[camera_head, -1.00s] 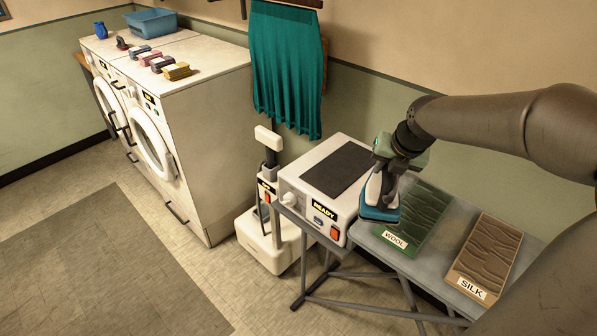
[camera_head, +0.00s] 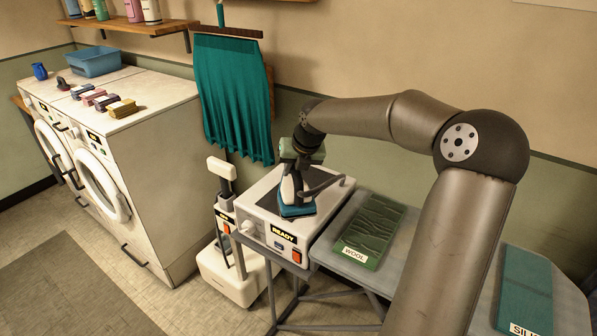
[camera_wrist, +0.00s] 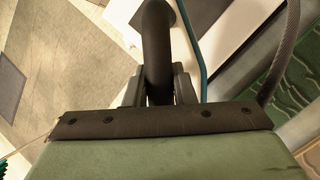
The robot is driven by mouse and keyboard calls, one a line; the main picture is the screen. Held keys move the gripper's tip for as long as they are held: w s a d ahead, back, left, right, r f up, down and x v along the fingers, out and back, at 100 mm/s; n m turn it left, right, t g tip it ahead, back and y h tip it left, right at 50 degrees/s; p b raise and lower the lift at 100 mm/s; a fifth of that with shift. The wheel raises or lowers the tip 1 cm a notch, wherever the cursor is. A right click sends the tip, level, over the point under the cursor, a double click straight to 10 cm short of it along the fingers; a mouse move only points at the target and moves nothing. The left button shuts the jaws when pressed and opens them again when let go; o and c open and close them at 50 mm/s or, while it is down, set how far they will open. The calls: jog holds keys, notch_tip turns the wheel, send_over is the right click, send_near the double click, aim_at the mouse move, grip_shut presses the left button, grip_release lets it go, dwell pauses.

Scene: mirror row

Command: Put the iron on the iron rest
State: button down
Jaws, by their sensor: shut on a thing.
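The iron (camera_head: 297,199), with a teal base, a white body and a dark handle, is held upright over the iron rest. The iron rest (camera_head: 255,223) is a white box with a dark top pad, a READY label and an orange switch. My gripper (camera_head: 300,167) is shut on the iron's handle from above. In the wrist view the dark handle (camera_wrist: 158,45) sits between the fingers. The iron hides part of the pad. I cannot tell whether its base touches the pad.
A green WOOL board (camera_head: 372,230) lies on the grey ironing table (camera_head: 335,255) just right of the rest, and a teal SILK board (camera_head: 527,290) is farther right. A white upright appliance (camera_head: 232,275) stands left of the rest. A teal cloth (camera_head: 235,95) hangs behind.

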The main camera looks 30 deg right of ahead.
aim_at(291, 184)
jog(key=w+f, duration=0.4)
jog(key=f, duration=0.1)
jog(key=shift+w+d+f+p, duration=0.15)
jog(key=shift+w+d+p, duration=0.1)
jog(key=shift+d+p, duration=0.15)
jog(key=shift+w+d+f, duration=0.1)
jog(key=shift+w+f, duration=0.1)
jog(key=shift+f, duration=1.5)
jog(key=shift+f, duration=0.15)
jog(key=c, duration=1.2)
grip_release()
jog(key=shift+s+f, duration=0.1)
